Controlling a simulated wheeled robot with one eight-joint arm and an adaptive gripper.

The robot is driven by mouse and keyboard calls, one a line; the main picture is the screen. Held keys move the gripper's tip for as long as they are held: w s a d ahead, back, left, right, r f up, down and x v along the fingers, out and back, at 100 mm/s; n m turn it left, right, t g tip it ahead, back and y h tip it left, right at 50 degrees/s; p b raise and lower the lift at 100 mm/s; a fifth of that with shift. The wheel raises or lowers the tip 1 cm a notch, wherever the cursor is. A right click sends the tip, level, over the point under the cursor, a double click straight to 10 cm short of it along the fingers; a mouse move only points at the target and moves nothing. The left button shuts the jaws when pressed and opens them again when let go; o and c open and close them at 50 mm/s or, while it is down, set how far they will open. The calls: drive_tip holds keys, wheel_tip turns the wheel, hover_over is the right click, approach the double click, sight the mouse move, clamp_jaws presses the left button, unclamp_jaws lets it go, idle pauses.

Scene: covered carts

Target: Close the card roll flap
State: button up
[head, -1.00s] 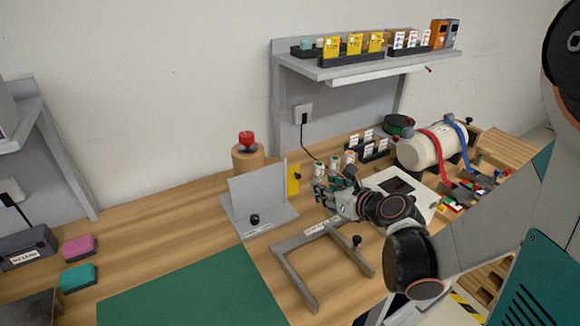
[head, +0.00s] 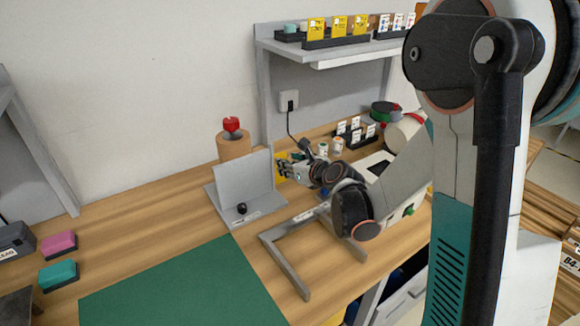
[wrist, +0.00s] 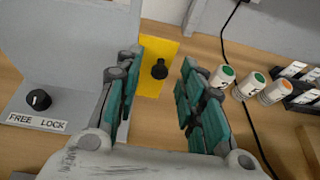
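No label in view names a card roll flap. A grey upright panel (head: 243,183) stands on a grey base with a black dial (head: 242,208); the dial's label reads FREE LOCK in the wrist view (wrist: 38,99). A yellow plate (wrist: 152,75) with a black knob (wrist: 160,68) is at the panel's right edge. My gripper (head: 284,168) is at this plate. In the wrist view my gripper (wrist: 162,62) is open, one teal finger on each side of the knob, with gaps visible. I cannot tell whether the left finger touches the plate.
Several small bottles (wrist: 246,86) and a black cable stand close right of my gripper. A grey U-shaped frame (head: 285,264) lies in front. A wooden cylinder with a red top (head: 233,146) is behind the panel. The green mat (head: 165,285) is clear.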

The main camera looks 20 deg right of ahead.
drive_tip(key=shift+w, duration=0.1)
clamp_jaws()
idle(0.3)
drive_tip(key=w+n+g+y+p, duration=0.1)
drive_tip(key=w+n+g+y, duration=0.6)
drive_tip(key=n+g, duration=0.8)
drive_tip(key=shift+n+g+y, duration=0.3)
drive_tip(key=shift+n+y, duration=0.6)
drive_tip(key=shift+y, duration=0.4)
drive_tip(key=shift+w+f+p, duration=0.1)
drive_tip(key=shift+p, duration=0.2)
